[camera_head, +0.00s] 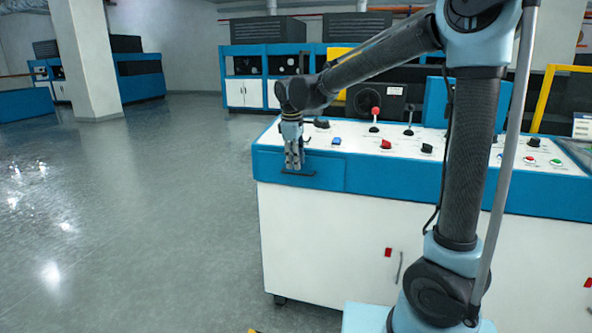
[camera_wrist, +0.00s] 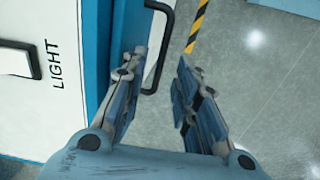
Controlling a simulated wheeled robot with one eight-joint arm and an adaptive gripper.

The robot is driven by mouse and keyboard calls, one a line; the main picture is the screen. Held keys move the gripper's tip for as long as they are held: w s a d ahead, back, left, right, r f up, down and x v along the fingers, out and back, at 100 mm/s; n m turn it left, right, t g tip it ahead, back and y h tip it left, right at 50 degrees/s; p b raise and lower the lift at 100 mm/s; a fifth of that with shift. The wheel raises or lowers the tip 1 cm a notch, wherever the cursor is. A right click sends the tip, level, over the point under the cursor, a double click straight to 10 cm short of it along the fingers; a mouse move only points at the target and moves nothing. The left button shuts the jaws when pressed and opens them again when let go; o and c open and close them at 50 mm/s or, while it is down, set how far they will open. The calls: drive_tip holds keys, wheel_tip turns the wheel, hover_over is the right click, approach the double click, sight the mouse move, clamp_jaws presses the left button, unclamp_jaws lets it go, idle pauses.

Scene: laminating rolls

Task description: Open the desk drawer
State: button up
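The drawer (camera_head: 327,173) is a blue front panel at the left end of the white and blue control desk (camera_head: 400,240). It looks shut, flush with the desk front. Its dark bar handle (camera_head: 302,173) is partly covered by my gripper (camera_head: 293,165) in the head view. In the wrist view, the black handle (camera_wrist: 165,45) shows between the two fingers of my open gripper (camera_wrist: 161,58). The left finger is close to the blue drawer face and the right finger is on the outer side, with a visible gap. I cannot tell whether either finger touches the handle.
The desk top holds a red-knobbed lever (camera_head: 375,115), switches and buttons near my arm. Open grey floor (camera_head: 150,220) lies left of the desk, with a pillar (camera_head: 83,60) farther back. A yellow-black floor stripe (camera_wrist: 197,25) shows in the wrist view.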

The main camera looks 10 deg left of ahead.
sight(296, 174)
drive_tip(key=shift+w+f, duration=0.2)
drive_tip(key=shift+f, duration=0.75)
drive_tip(key=shift+w+f, duration=0.15)
drive_tip(key=shift+f, duration=0.75)
clamp_jaws()
